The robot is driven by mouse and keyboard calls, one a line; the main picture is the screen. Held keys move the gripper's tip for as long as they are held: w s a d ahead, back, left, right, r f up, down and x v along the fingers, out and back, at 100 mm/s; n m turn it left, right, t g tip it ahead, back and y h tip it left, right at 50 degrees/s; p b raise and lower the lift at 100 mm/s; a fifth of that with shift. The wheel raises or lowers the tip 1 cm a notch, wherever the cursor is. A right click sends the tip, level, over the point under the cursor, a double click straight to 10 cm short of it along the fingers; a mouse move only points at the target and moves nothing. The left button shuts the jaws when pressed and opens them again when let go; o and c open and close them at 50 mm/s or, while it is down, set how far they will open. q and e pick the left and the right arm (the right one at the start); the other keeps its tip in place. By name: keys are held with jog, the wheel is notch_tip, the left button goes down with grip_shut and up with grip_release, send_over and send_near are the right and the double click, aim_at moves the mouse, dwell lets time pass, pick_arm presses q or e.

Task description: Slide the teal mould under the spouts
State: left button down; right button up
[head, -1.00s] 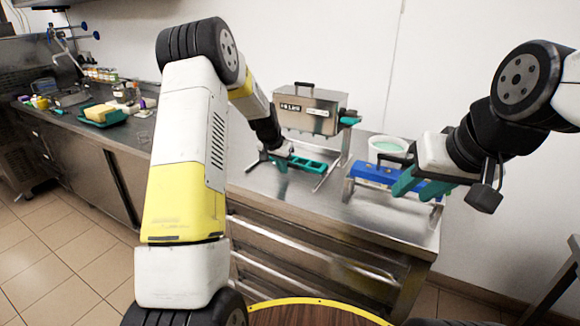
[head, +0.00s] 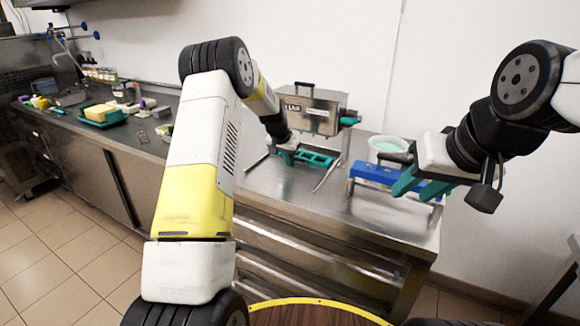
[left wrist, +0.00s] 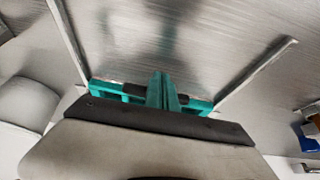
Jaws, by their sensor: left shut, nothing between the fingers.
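The teal mould (head: 319,159) lies flat on the steel bench between two thin rails, at the front of the steel-boxed machine (head: 312,108). Its far part is close to the machine's underside; the spouts cannot be made out. My left gripper (head: 287,156) is shut and empty, low at the mould's near left end. In the left wrist view the shut teal fingers (left wrist: 162,92) stand in front of the mould (left wrist: 104,90), which shows on both sides of them; contact looks likely but is partly hidden. My right gripper (head: 418,187) is open, in front of the blue stand.
A blue stand (head: 378,174) on metal legs and a white tub with pale green contents (head: 390,146) are to the machine's right. Thin rails (head: 327,176) run along the bench beside the mould. A teal tray with a yellow block (head: 100,114) sits far left.

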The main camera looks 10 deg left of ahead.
pick_arm(q)
jog(key=shift+w+d, duration=0.3)
jog(key=shift+w, duration=0.5)
jog(key=shift+w+d, duration=0.25)
jog(key=shift+w, duration=0.5)
jog(key=shift+w+d, duration=0.3)
jog(key=shift+w, duration=0.5)
jog(key=shift+s, duration=0.15)
jog(key=shift+s+a, duration=0.25)
jog(key=shift+s, duration=0.25)
jog(key=shift+s+v, duration=0.1)
jog(key=shift+v, duration=1.35)
jog(key=shift+s+v, duration=0.15)
jog(key=shift+v, duration=1.3)
